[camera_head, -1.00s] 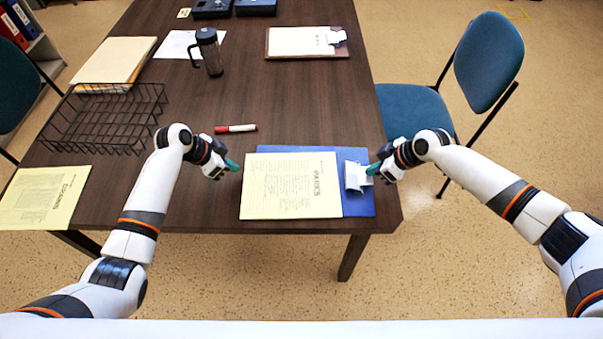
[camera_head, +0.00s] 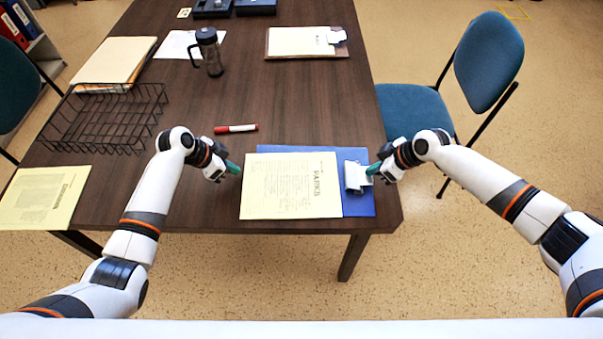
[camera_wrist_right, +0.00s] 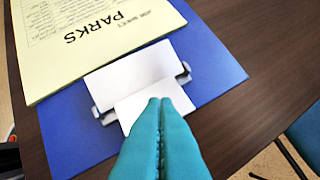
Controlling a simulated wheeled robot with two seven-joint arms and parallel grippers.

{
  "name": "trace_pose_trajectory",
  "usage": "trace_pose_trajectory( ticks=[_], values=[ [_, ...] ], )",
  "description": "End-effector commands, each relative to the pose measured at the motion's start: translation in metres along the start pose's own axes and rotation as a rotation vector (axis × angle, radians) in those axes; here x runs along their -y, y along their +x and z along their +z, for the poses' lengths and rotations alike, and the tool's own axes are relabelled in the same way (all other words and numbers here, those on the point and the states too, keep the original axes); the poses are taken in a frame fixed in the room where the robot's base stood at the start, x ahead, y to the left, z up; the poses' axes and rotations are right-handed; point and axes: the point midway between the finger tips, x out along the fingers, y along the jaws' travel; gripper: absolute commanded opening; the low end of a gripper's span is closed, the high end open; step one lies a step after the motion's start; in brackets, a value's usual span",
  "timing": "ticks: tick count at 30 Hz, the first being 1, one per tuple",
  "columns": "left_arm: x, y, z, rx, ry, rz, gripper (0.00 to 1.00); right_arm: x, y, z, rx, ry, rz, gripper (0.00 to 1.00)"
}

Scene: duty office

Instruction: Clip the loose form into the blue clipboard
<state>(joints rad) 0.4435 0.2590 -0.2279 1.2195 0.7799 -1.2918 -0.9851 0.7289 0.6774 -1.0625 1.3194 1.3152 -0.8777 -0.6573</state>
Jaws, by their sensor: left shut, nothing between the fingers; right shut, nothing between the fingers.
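The blue clipboard (camera_head: 358,204) lies flat near the table's front right corner, its clip (camera_head: 355,178) toward the right. The loose form (camera_head: 290,188), a pale yellow sheet, lies over most of the board and sticks out past its left and front edges. In the right wrist view the form's edge (camera_wrist_right: 100,50) meets the clip's (camera_wrist_right: 130,75) near side; I cannot tell whether it is under it. My right gripper (camera_head: 372,170) is shut and empty, its teal fingertips (camera_wrist_right: 160,102) over the clip's white plate. My left gripper (camera_head: 236,168) is shut and empty beside the form's left edge.
A red marker (camera_head: 236,128) lies behind the form. A black wire tray (camera_head: 105,118), another yellow sheet (camera_head: 45,195) and a dark mug (camera_head: 209,50) are to the left. A brown clipboard (camera_head: 275,52) lies at the back. A blue chair (camera_head: 415,110) stands to the right.

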Motion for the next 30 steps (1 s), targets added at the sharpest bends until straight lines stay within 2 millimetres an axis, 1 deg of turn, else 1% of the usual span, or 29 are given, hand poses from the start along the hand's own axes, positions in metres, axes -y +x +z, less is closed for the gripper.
trace_pose_trajectory(
  ticks=[24, 30],
  values=[
    [0.000, 0.011, -0.007, 0.000, 0.000, -0.001, 0.00, -0.001, 0.001, -0.002, -0.003, 0.001, 0.003, 0.00],
    [0.000, 0.011, -0.006, 0.000, 0.000, 0.000, 0.00, -0.001, 0.001, -0.002, -0.003, 0.001, 0.003, 0.00]
  ],
)
